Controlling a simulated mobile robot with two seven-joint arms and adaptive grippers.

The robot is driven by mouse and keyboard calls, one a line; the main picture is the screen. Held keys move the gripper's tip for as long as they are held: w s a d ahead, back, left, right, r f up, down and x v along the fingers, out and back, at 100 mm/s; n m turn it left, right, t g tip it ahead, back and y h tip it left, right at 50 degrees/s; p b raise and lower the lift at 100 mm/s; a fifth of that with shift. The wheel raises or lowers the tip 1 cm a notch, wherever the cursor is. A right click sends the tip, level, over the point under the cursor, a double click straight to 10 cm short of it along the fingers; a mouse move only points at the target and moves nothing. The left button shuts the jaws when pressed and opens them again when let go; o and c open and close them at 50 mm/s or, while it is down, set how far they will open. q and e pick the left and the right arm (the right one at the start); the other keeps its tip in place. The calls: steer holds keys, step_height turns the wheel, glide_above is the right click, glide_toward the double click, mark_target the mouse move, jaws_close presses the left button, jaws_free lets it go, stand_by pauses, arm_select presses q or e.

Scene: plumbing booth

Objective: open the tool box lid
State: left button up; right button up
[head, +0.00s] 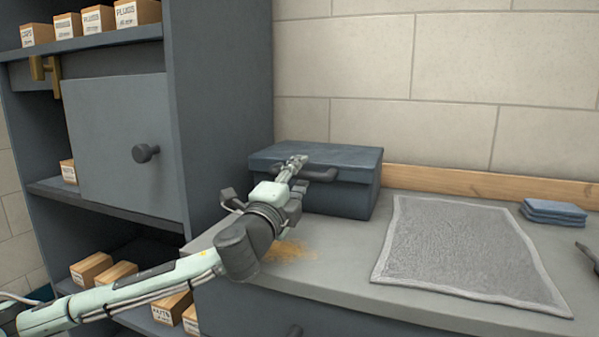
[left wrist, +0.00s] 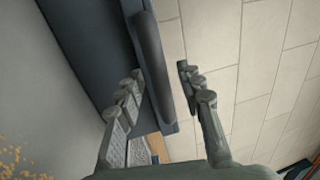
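The blue-grey tool box (head: 345,198) stands on the counter against the wall, with its lid (head: 345,155) down. A dark bar handle (head: 322,174) sticks out at the lid's front edge; it also shows in the left wrist view (left wrist: 151,62). My left gripper (head: 297,162) is at the front of the lid, partly covering the handle. In the left wrist view my left gripper (left wrist: 160,88) is open, with one finger on each side of the handle. A gap shows beside the right finger; contact on the left cannot be told.
A grey mat (head: 460,250) lies on the counter (head: 345,260) right of the box, with folded blue cloths (head: 553,212) beyond. A shelf cabinet (head: 222,110) stands close on the left, with a knobbed door (head: 125,140). Sawdust-like crumbs (head: 290,250) lie before the box.

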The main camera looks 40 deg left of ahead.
arm_select(q)
steer(key=shift+w, duration=0.15)
steer(key=shift+c, duration=0.4)
jaws_close()
